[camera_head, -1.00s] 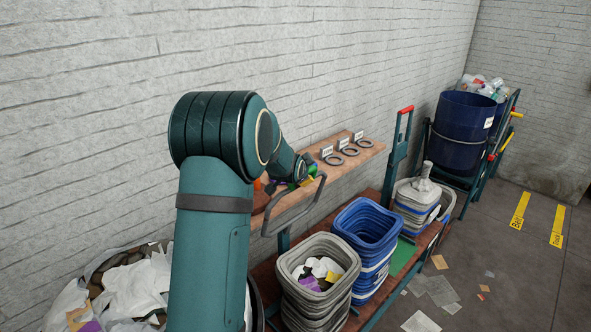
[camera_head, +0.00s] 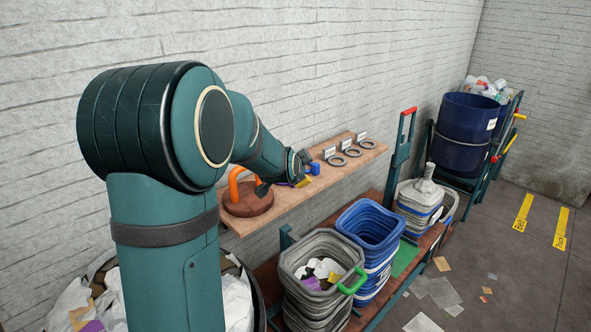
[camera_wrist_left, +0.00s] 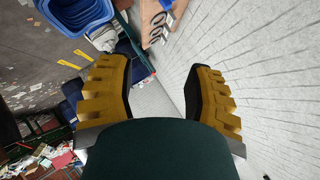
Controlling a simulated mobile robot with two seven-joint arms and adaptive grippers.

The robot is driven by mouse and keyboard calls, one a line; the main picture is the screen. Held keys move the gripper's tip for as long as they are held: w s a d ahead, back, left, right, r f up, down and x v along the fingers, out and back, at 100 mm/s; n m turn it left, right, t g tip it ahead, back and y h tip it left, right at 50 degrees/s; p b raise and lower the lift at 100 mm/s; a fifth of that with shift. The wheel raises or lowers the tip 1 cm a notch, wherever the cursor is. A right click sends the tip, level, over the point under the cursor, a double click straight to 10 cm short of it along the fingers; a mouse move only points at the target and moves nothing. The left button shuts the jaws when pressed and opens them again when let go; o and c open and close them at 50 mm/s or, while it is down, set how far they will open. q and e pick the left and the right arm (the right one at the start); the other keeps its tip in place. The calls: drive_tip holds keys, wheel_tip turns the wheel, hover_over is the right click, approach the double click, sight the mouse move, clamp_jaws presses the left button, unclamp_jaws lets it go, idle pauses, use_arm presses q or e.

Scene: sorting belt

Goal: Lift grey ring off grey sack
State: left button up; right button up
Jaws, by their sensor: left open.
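My left gripper (camera_head: 305,177) is small in the head view, above the wooden shelf. In the left wrist view its yellow fingers (camera_wrist_left: 160,85) are wide apart with nothing between them. Three dark grey rings lie on the shelf beside small labels: a near one (camera_head: 334,160), a middle one (camera_head: 353,153) and a far one (camera_head: 366,144). Some also show in the left wrist view (camera_wrist_left: 156,32). A pale grey sack-like bundle (camera_head: 424,187) with a narrow neck stands on the cart, apart from the gripper. I cannot tell whether a ring sits around it. My right gripper is not in view.
A brown disc with an orange handle (camera_head: 242,188) is on the shelf (camera_head: 270,218). Grey bins (camera_head: 292,258) with a green handle (camera_head: 352,282) and blue bins (camera_head: 349,222) stand on the cart. A blue drum (camera_head: 462,135) is behind. Scraps litter the floor.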

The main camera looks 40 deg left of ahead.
use_arm(q)
drive_tip(key=shift+s+d+r, duration=0.1)
drive_tip(key=shift+s+d, duration=0.05)
drive_tip(key=shift+s, duration=0.1)
idle(0.6)
